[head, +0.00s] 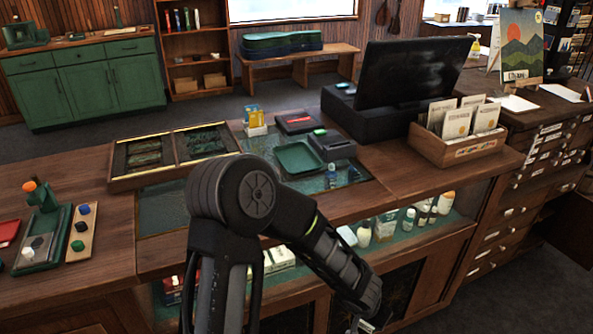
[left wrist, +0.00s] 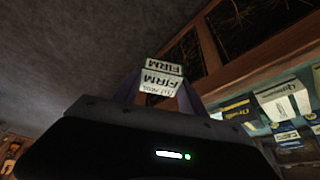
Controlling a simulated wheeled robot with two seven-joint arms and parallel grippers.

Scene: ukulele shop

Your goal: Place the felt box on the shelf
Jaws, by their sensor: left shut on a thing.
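The felt box (left wrist: 162,78) is a small pale box with dark lettering that reads "FIRM" in the left wrist view. My left gripper (left wrist: 160,92) is shut on it, with a finger at each side. In the head view my left arm bends down in front of the glass counter. Only a bit of the left gripper (head: 358,325) shows at the bottom edge, and the box cannot be made out there. The shelf (head: 460,211) is inside the counter, behind and above the gripper, and holds bottles and boxes. My right gripper is not in view.
White bottles (head: 386,226) stand on the shelf's right half. Yellow-blue (left wrist: 236,113) and white boxes (left wrist: 285,98) show at the right in the wrist view. The wooden countertop (head: 400,188) overhangs the shelf. A green tray (head: 299,158) and a card box (head: 458,148) stand on top.

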